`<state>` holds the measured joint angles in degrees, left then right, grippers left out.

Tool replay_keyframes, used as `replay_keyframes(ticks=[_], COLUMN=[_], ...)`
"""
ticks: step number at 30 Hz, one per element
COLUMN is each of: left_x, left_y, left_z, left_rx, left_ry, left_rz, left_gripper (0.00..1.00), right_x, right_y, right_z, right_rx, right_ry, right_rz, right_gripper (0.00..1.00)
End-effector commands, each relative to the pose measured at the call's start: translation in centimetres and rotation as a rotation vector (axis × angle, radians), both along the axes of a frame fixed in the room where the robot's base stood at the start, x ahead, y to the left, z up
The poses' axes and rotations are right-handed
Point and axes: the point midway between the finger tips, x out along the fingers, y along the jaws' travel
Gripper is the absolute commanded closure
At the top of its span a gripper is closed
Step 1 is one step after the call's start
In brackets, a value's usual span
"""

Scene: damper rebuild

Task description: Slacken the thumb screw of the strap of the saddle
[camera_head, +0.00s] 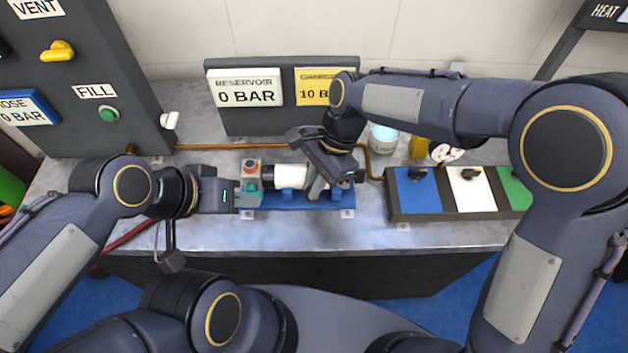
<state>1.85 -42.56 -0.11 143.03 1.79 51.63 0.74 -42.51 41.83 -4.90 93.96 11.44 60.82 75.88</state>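The saddle (332,201) is a blue base on the bench, with a white cylinder with dark ends (290,176) lying in it. A teal piece (248,199) is at the saddle's left end. My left gripper (241,198) comes in from the left and seems shut on this teal piece. My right gripper (318,187) points down over the right part of the cylinder and hides it. Its finger opening cannot be made out. The strap and its thumb screw cannot be made out and may be behind the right gripper.
A gauge panel (243,116) stands behind. A tray with blue, white and green sections (400,217) is to the right. A white-lidded jar (383,140) stands behind. The bench front (300,233) is clear.

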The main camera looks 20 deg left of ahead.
Motion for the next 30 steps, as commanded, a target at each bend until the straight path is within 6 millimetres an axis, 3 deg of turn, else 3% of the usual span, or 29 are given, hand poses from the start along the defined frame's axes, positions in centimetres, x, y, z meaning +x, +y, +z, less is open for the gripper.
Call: replay_keyframes(ticks=[14, 30], left_x=[0.0, 0.0], left_y=[0.0, 0.0], left_z=[1.0, 3.8], left_rx=[0.000, 0.000], left_ry=[0.000, 0.000], left_rz=[0.000, 0.000], left_gripper=[0.64, 0.64], right_x=[0.0, 0.1], right_y=[0.0, 0.1], right_z=[0.2, 0.2], right_rx=[-0.001, -0.001], right_ry=[0.003, 0.002], right_rz=[0.090, 0.516], right_gripper=[1.00, 1.00])
